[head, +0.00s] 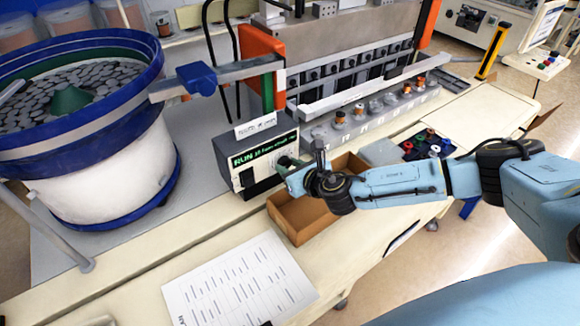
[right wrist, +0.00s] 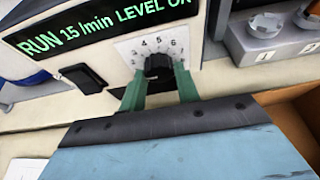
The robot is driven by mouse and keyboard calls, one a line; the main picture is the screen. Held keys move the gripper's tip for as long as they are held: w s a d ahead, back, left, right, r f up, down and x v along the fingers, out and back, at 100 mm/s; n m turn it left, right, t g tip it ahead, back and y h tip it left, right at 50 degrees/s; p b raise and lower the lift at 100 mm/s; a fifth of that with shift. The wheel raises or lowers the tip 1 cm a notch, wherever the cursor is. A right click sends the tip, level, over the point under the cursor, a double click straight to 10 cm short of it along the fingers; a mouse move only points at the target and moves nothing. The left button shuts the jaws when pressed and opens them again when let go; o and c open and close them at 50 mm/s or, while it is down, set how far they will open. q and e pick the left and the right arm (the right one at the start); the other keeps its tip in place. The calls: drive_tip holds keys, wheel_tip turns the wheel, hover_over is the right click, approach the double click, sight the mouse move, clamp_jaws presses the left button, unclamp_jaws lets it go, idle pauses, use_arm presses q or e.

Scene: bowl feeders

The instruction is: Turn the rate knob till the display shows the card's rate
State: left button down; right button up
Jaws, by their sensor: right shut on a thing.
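The control box (head: 228,165) stands by the bowl feeder, with a green-lit display (head: 265,150). In the right wrist view the display (right wrist: 80,32) reads "RUN 15 /min LEVEL OK", cut at the right edge. A white card (head: 256,125) stands on top of the box; its writing is too small to read. The black rate knob (right wrist: 158,64) sits on a white numbered dial below the display. My right gripper (right wrist: 158,84) is shut on the knob, one green finger on each side. In the head view my right gripper (head: 287,165) partly hides the box front. My left gripper is out of view.
A black rocker switch (right wrist: 84,76) is left of the dial. An open cardboard box (head: 300,216) sits under my right forearm. A printed sheet (head: 240,285) lies on the bench front. The blue-rimmed bowl feeder (head: 100,165) stands left; a rail (head: 235,75) runs above the control box.

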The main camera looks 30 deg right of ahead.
drive_tip(key=shift+d+f, duration=0.1)
drive_tip(key=m+y+b, duration=0.2)
drive_tip(key=m+b, duration=0.1)
drive_tip(key=shift+d+f+m+y, duration=0.1)
drive_tip(key=shift+f+m+y, duration=0.1)
drive_tip(key=shift+m+y, duration=0.1)
drive_tip(key=m+y+b, duration=0.1)
drive_tip(key=m+b, duration=0.1)
drive_tip(key=m+y+b, duration=0.1)
drive_tip(key=b, duration=0.2)
drive_tip(key=shift+f+m+t+b, duration=0.1)
drive_tip(key=shift+m+t+b, duration=0.2)
drive_tip(key=shift+m+b, duration=0.1)
drive_tip(key=shift+m+t+y+b, duration=0.4)
drive_tip(key=shift+m+y+b, duration=0.6)
drive_tip(key=shift+m+b, duration=0.7)
drive_tip(key=shift+r, duration=0.2)
drive_tip(key=o, duration=1)
drive_tip(key=shift+c, duration=0.2)
